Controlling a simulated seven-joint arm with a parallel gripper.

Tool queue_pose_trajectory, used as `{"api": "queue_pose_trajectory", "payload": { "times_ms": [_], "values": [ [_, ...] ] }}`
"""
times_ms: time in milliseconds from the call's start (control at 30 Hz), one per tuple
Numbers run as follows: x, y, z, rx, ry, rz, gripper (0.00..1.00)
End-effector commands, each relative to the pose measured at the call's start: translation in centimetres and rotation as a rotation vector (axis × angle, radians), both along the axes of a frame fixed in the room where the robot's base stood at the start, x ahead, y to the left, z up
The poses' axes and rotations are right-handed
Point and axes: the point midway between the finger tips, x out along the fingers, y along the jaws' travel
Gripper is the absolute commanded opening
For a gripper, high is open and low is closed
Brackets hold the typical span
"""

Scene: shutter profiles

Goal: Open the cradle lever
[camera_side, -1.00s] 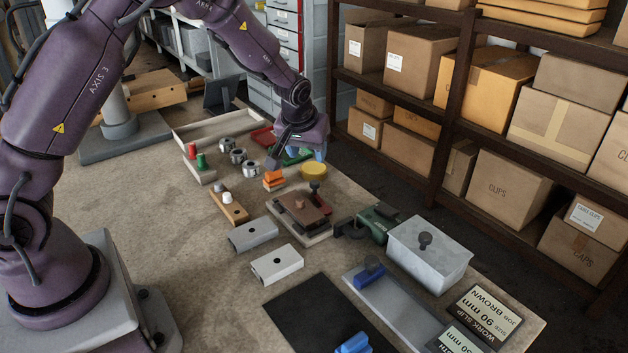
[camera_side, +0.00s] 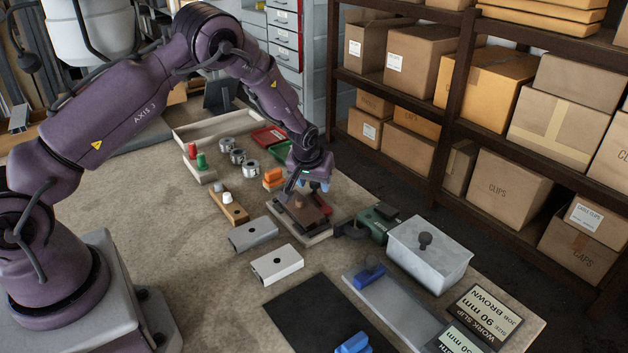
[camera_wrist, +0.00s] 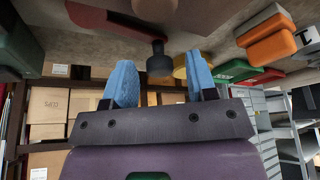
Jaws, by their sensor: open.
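The cradle (camera_side: 313,237) is a pale base holding a brown block (camera_side: 297,212) near the middle of the bench. Its lever has a dark round knob, which the wrist view shows as a dark knob (camera_wrist: 159,62) on a reddish stem. My gripper (camera_side: 312,184) points down over the cradle's far side, with blue fingertips apart. In the wrist view my gripper (camera_wrist: 162,82) is open, and the knob appears between the two fingertips. Nothing is held. I cannot tell whether the fingers touch the knob. The arm partly hides the lever in the side view.
A green clamp-like tool (camera_side: 376,224) and a grey lidded box (camera_side: 430,255) stand right of the cradle. An orange block (camera_side: 273,178) is close behind. A shelf with cartons (camera_side: 510,190) runs along the right.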

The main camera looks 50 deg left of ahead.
Motion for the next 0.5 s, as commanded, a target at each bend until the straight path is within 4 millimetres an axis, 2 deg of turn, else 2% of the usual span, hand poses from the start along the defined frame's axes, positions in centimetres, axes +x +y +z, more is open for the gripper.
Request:
{"api": "queue_pose_trajectory", "payload": {
  "times_ms": [33, 233, 500],
  "values": [
    [-0.01, -0.01, 0.01, 0.0, 0.0, 0.0, 0.47],
    [-0.02, -0.02, 0.02, 0.0, 0.0, 0.0, 0.02],
    [0.05, -0.02, 0.03, 0.0, 0.001, -0.012, 0.0]
  ]
}}
